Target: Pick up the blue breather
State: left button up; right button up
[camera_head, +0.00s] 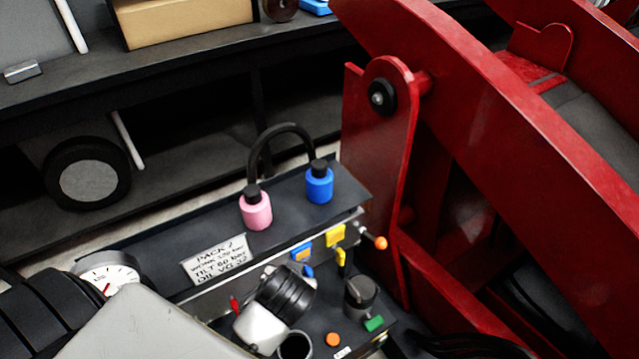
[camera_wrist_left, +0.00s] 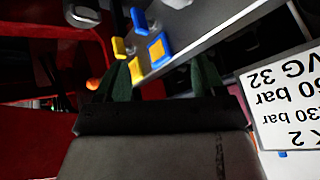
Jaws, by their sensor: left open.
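The blue breather (camera_head: 320,186) is a small upright blue cylinder with a black cap. It stands on the dark top of the hydraulic pack (camera_head: 160,250), near its right end, in the head view. I cannot make it out in the left wrist view. My left gripper (camera_wrist_left: 160,62) shows in the left wrist view with its two dark green fingers apart and nothing visible between them. It points toward the pack's front, by a yellow tag (camera_wrist_left: 137,70). Its fingertips are not clear in the head view. My right gripper is not in view.
A pink breather (camera_head: 257,210) stands left of the blue one, with a black arched hose (camera_head: 282,130) behind them. A large red frame (camera_head: 385,190) rises close on the right. A label plate (camera_head: 216,260), gauge (camera_head: 108,277) and knob (camera_head: 361,297) are nearby.

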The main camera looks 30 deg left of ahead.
pick_arm(q)
jog(key=w+r+n+t+y, duration=0.2)
jog(key=w+r+n+y, duration=0.25)
jog(key=w, duration=0.45)
jog(key=n+t+y, duration=0.3)
jog(key=y, duration=0.1)
send_near(317, 161)
jog(key=x, duration=0.2)
jog(key=p+x, duration=0.1)
jog(key=x, duration=0.2)
jog(key=shift+w+f+p, duration=0.3)
jog(key=shift+w+f, duration=0.05)
jog(key=shift+w+a+r+p, duration=0.1)
jog(key=shift+w+a+p, duration=0.25)
jog(key=shift+a+p, duration=0.15)
jog(key=p+x, duration=0.1)
jog(key=x, duration=0.2)
jog(key=shift+w+a, duration=0.1)
jog(key=shift+a, duration=0.2)
jog(key=shift+w+a+f+h+p, duration=0.25)
jog(key=shift+f+p, duration=0.05)
jog(key=shift+f, duration=0.1)
jog(key=shift+d, duration=0.1)
jog(key=shift+c, duration=0.3)
